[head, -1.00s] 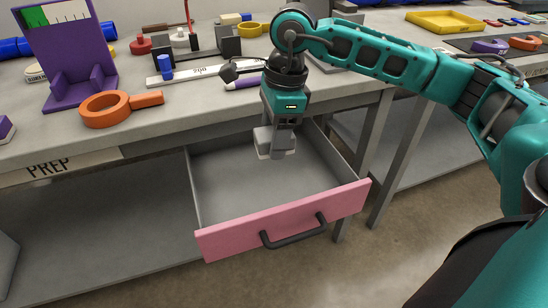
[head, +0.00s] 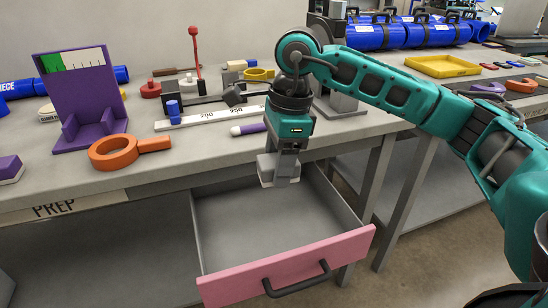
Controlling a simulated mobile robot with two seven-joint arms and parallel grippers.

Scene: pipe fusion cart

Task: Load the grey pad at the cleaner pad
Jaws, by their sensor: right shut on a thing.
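My right gripper (head: 279,178) points down above the open drawer (head: 225,225), in front of the bench edge. It is shut on a small light-grey piece, which looks like the grey pad (head: 266,172); the fingers hide much of it. The piece is clear of the drawer floor. A purple block with a pale lower layer (head: 9,169) sits at the left edge of the bench, partly cut off; I cannot tell whether it is the cleaner pad. My left gripper is out of view.
The drawer's pink front (head: 290,268) sticks out below the bench. A yellow tray (head: 442,66) lies far right.

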